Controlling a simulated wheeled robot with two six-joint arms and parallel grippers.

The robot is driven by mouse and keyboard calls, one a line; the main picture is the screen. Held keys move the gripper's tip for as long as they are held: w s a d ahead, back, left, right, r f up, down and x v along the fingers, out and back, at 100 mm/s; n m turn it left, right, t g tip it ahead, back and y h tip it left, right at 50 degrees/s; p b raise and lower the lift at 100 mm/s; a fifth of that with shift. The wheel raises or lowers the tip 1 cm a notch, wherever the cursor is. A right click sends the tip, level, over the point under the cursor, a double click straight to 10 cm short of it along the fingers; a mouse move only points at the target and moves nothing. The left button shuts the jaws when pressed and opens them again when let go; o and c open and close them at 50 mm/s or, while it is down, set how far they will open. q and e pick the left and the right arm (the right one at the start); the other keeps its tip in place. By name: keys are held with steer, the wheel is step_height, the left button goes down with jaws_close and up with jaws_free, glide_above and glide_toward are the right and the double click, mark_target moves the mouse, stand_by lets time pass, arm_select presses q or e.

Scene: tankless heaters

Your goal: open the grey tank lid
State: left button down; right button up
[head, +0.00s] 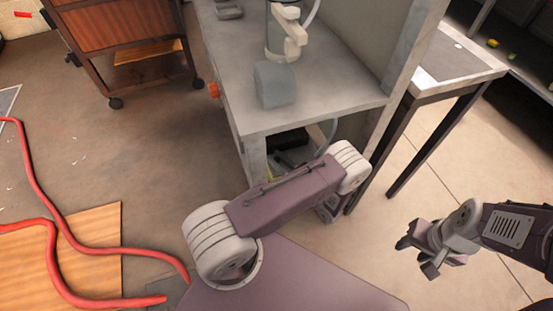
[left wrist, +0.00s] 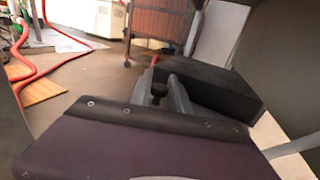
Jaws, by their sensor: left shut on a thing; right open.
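I cannot pick out the grey tank lid for certain. In the left wrist view my left gripper (left wrist: 160,92) has its grey fingers closed about a small black knob-like piece (left wrist: 158,89). A dark flat-topped box (left wrist: 212,84) lies right beside the fingers; whether the knob belongs to it I cannot tell. In the head view my left arm bends at the bench's front corner, and its gripper is mostly hidden low by the open space under the top. A blue-grey rounded block (head: 275,85) sits on the bench top. My right gripper (head: 420,255) is open and empty at the lower right.
The grey bench (head: 345,100) carries a grey-green cylinder with a pale fitting (head: 290,38). An orange knob (head: 214,90) is on its left side. A dark-legged table (head: 455,65) stands to the right, a wooden cart (head: 120,45) at the left. Red hoses (head: 45,215) lie on the floor.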

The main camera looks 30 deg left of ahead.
arm_select(q)
steer(key=shift+w+d+r+m, duration=0.15)
steer(key=shift+r+m, duration=0.25)
steer(key=shift+r, duration=0.25)
steer(key=shift+m+t+y, duration=0.3)
steer(key=shift+m+y, duration=0.1)
steer(key=shift+m, duration=0.5)
steer(key=r+p, duration=0.1)
steer(key=w+d+r, duration=0.1)
steer(key=r+p, duration=0.1)
steer(key=r, duration=0.1)
steer(key=shift+w+d+r+p, duration=0.1)
steer(key=shift+w+d+p, duration=0.05)
steer(key=shift+w+p, duration=0.15)
steer(key=shift+w+d+r+p, duration=0.25)
steer(key=shift+w+d+r, duration=0.15)
steer(key=shift+r, duration=0.1)
steer(key=shift+w+d+r+p, duration=0.2)
steer(key=shift+w+d+r, duration=0.15)
steer(key=shift+r, duration=0.15)
